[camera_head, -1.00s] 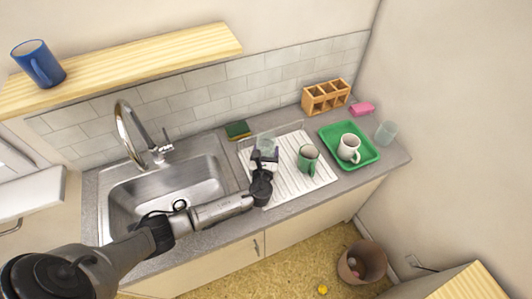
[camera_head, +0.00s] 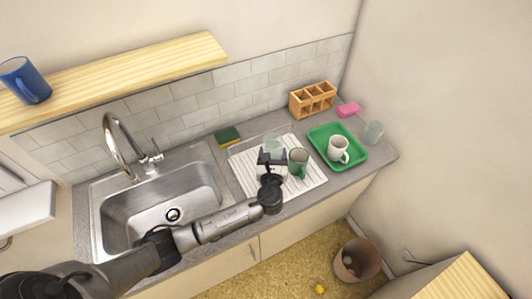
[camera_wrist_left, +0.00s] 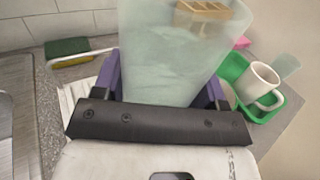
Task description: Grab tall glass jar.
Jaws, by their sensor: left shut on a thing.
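The tall glass jar (camera_head: 275,141) is pale, see-through and greenish. In the head view it is over the back of the white ribbed drying mat (camera_head: 313,182), left of the green mug (camera_head: 298,163). My left gripper (camera_head: 272,158) is in front of the jar and shut on it. In the left wrist view the jar (camera_wrist_left: 172,60) stands between the purple fingers, its top cut off by the frame. I cannot tell whether its base touches the mat. My right gripper is not in view.
A green tray (camera_head: 350,163) with a white mug (camera_head: 338,149) stands to the right. Another clear glass (camera_head: 373,132) is at the counter's right end. A wooden compartment box (camera_head: 312,99), a pink block (camera_head: 348,109) and a sponge (camera_head: 228,136) lie behind. The sink (camera_head: 160,204) is left.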

